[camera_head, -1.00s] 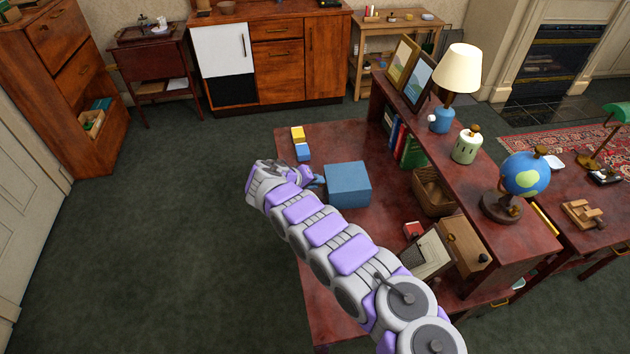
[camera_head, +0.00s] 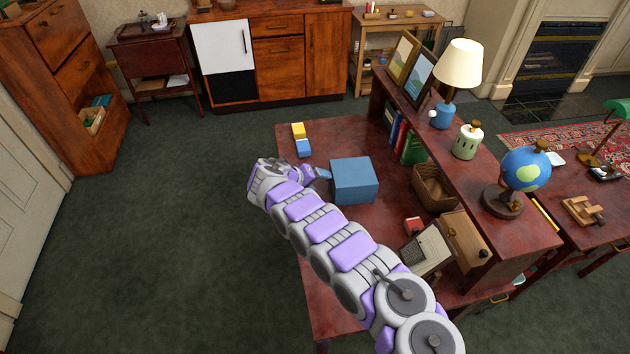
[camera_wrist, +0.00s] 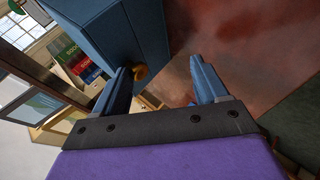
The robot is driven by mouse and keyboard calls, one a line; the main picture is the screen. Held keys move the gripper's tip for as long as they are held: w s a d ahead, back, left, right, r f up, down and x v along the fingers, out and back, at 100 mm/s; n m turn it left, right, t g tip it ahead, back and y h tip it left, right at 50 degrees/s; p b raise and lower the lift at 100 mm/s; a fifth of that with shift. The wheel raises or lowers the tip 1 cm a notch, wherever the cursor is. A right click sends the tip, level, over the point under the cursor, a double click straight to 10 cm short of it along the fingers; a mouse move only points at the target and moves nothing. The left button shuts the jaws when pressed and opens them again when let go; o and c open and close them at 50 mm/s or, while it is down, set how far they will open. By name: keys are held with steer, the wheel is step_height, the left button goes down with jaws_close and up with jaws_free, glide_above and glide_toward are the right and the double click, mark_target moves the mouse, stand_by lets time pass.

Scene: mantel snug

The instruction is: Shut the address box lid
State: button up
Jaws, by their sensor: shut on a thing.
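The address box (camera_head: 354,178) is a plain blue box on the dark red desk, just right of my gripper (camera_head: 321,174). Its top looks flat in the head view; I cannot tell whether there is a gap under the lid. In the wrist view the box (camera_wrist: 135,30) fills the upper left, with a round brass knob (camera_wrist: 140,72) on its near side. My gripper (camera_wrist: 162,82) also shows there. Its blue fingers stand apart, the knob close against the left finger. It is shut on the box's knob, though the contact is partly hidden.
Yellow and blue blocks (camera_head: 301,140) lie behind my gripper on the desk (camera_head: 300,200). To the right are books (camera_head: 411,148), a wicker basket (camera_head: 432,185), a framed panel (camera_head: 430,249) and a raised shelf with a lamp (camera_head: 458,68) and globe (camera_head: 526,168). Open floor (camera_head: 150,240) lies left.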

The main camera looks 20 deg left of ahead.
steer(key=shift+s+d+f, duration=0.15)
steer(key=shift+s+f, duration=0.05)
steer(key=shift+f, duration=0.4)
steer(key=shift+s+a+r, duration=0.2)
steer(key=shift+a+r, duration=0.05)
steer(key=shift+r, duration=0.05)
steer(key=p+v, duration=0.3)
steer(key=v, duration=1.4)
steer(key=shift+w+r+p, duration=0.25)
steer(key=shift+p, duration=0.05)
